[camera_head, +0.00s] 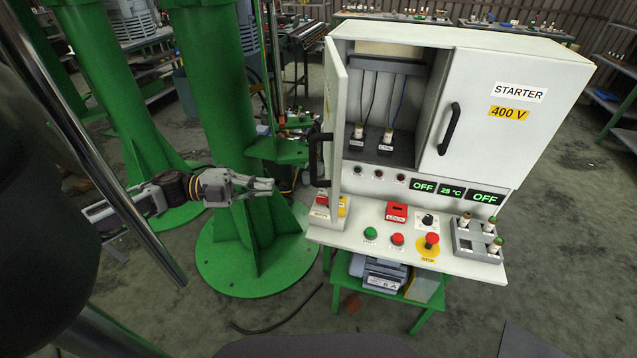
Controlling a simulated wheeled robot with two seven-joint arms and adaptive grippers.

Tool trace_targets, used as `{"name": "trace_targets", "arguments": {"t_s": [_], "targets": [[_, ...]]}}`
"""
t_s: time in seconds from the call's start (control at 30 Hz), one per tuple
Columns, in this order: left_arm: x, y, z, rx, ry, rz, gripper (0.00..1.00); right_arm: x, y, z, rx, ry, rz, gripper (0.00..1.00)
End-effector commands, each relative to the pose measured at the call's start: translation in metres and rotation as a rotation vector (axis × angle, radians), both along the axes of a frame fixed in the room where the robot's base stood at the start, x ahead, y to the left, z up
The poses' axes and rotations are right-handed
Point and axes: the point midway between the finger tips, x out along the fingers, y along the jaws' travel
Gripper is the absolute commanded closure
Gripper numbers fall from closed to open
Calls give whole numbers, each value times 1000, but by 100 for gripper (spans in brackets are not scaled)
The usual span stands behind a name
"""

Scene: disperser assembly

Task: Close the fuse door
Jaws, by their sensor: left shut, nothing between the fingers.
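The white starter cabinet (525,140) stands at the right. Its left compartment is open and shows two fuses (372,137) with wires above them. The fuse door (337,105) stands swung open at the compartment's left edge, seen nearly edge-on, with a black handle (318,160) on its outer side. My left gripper (272,186) is shut and empty, to the left of the door handle and a little lower, apart from it in the picture. My right gripper is not in view.
The right cabinet door (490,125) is closed. The control shelf (350,225) carries buttons, a red lock piece (397,212) and a grey fuse rack (478,240). A thick green column (215,90) stands behind my left gripper. Grey floor lies in front.

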Motion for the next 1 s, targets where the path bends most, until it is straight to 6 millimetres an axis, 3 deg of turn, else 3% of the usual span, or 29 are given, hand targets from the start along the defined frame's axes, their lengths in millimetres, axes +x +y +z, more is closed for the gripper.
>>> {"name": "trace_targets", "arguments": {"t_s": [1.0], "targets": [[2, 1, 4, -39, 1061, 17, 100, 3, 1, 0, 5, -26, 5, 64]]}}
